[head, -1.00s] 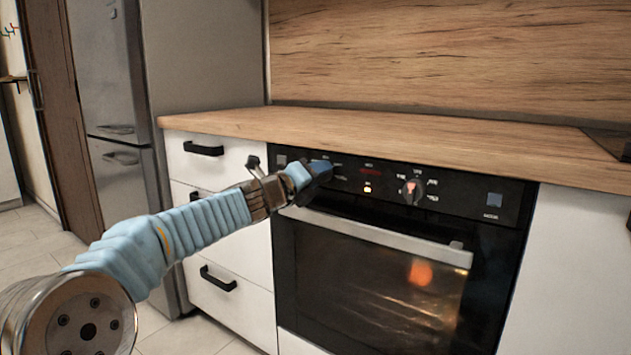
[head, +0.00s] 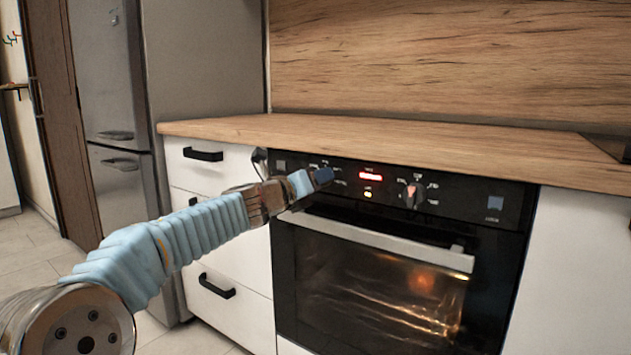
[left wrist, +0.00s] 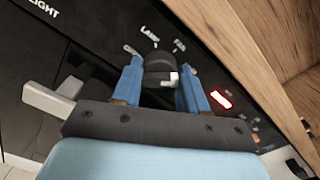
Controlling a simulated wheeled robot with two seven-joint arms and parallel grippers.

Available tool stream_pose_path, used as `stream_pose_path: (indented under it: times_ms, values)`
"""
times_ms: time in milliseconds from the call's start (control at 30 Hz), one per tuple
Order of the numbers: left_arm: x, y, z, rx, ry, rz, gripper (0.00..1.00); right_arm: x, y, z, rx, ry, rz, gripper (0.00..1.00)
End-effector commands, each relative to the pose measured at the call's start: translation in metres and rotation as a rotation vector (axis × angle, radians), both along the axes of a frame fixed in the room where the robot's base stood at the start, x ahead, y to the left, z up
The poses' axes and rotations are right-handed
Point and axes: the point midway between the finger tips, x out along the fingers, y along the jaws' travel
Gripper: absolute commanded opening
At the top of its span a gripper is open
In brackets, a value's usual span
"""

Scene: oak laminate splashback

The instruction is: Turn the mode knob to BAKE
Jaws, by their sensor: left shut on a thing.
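The mode knob (left wrist: 160,68) is a dark round knob with a pale mark, on the black control panel of the oven. In the left wrist view it sits between the two blue fingers of my left gripper (left wrist: 160,84), which is shut on it. Labels LAMP and FAN show just beyond it; a third is partly hidden, and I cannot read BAKE. In the head view my left gripper (head: 321,178) reaches the panel's left part and hides most of the knob. My right gripper is not in view.
A second knob (head: 412,194) with an orange mark is further right on the panel. A red display (head: 370,176) glows between them. The oven handle (head: 375,240) runs below. The wooden counter (head: 400,143) overhangs the panel; white drawers (head: 225,245) stand at left.

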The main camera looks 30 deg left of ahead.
Motion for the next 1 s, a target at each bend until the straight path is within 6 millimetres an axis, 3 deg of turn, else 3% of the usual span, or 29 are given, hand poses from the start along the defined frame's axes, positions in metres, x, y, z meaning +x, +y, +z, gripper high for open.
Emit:
stream_pose_path:
  times_ms: [133, 167, 333, 667, 767, 1000]
  values:
    - [0.001, -0.001, -0.002, -0.001, 0.004, -0.002, 0.12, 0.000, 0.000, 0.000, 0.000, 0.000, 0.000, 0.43]
    - [0.001, -0.001, -0.002, -0.001, 0.004, -0.002, 0.44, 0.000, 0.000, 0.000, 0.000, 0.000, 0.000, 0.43]
    - [0.000, -0.001, -0.001, -0.001, 0.003, -0.001, 0.68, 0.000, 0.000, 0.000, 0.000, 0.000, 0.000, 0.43]
    - [-0.004, 0.000, 0.000, -0.001, 0.000, 0.000, 0.68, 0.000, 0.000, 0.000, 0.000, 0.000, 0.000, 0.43]
    - [-0.017, 0.002, 0.000, -0.001, -0.001, 0.000, 0.68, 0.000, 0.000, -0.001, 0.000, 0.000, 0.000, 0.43]
    - [-0.075, 0.006, 0.002, -0.001, -0.001, 0.002, 0.68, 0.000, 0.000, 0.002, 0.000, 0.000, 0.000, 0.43]
